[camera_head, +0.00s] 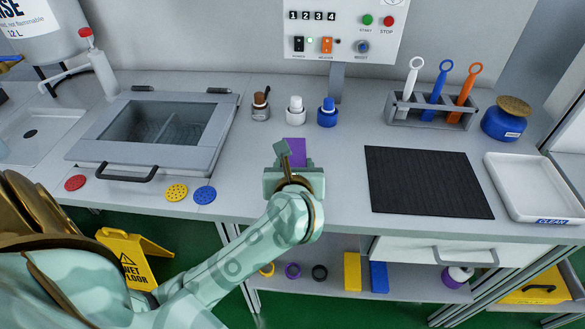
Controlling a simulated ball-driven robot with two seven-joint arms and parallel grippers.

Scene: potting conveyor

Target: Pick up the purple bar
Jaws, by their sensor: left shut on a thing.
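The purple bar (295,149) shows as a small purple block at the middle of the worktop, just beyond my left gripper (289,163). My left arm comes in from the lower left and reaches over the table's front edge. The gripper is shut on the purple bar, with one finger seen against its left side. The lower part of the bar is hidden behind the gripper. I cannot tell whether the bar touches the worktop. My right gripper is not in view.
Three small bottles (296,109) stand behind the bar. A lidded basin (150,170) is at left, with coloured discs (177,193) in front. A black mat (425,182), a white tray (530,185) and a tool rack (430,113) are at right. A shelf (330,287) runs below.

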